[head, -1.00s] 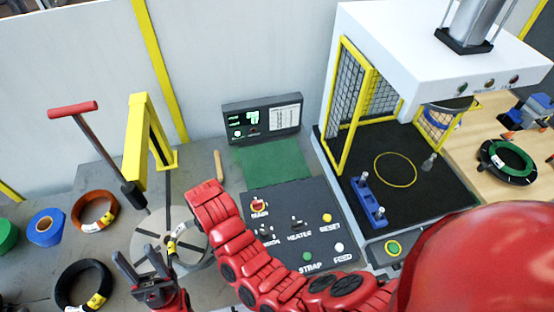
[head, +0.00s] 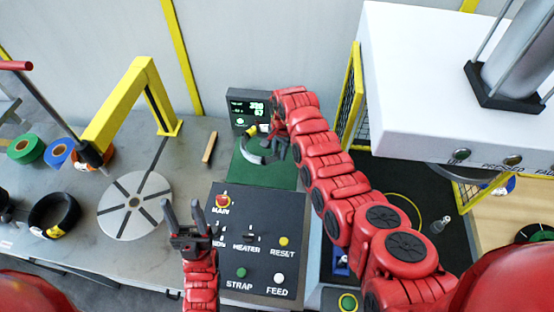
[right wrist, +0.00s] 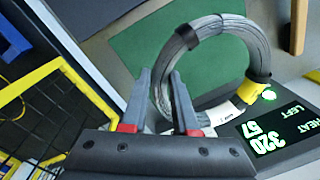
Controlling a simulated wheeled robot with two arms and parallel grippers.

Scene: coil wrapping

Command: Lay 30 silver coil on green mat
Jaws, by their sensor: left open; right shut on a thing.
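The silver coil (right wrist: 218,30) has a dark band and a yellow tag; it is held tilted over the green mat (right wrist: 135,45) in the right wrist view. My right gripper (right wrist: 163,85) is shut on the coil's near side. In the head view the silver coil (head: 250,155) shows as an arc above the green mat (head: 262,178), partly hidden by my right gripper (head: 277,148). I cannot tell whether the coil touches the mat. My left gripper (head: 184,212) is open and empty, left of the control panel.
A lit display box (head: 248,108) stands at the mat's back edge. The control panel (head: 255,262) lies in front of the mat. A slotted round plate (head: 134,205), yellow post (head: 150,85) and black coil (head: 53,214) are left. A wooden stick (head: 209,148) lies left of the mat.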

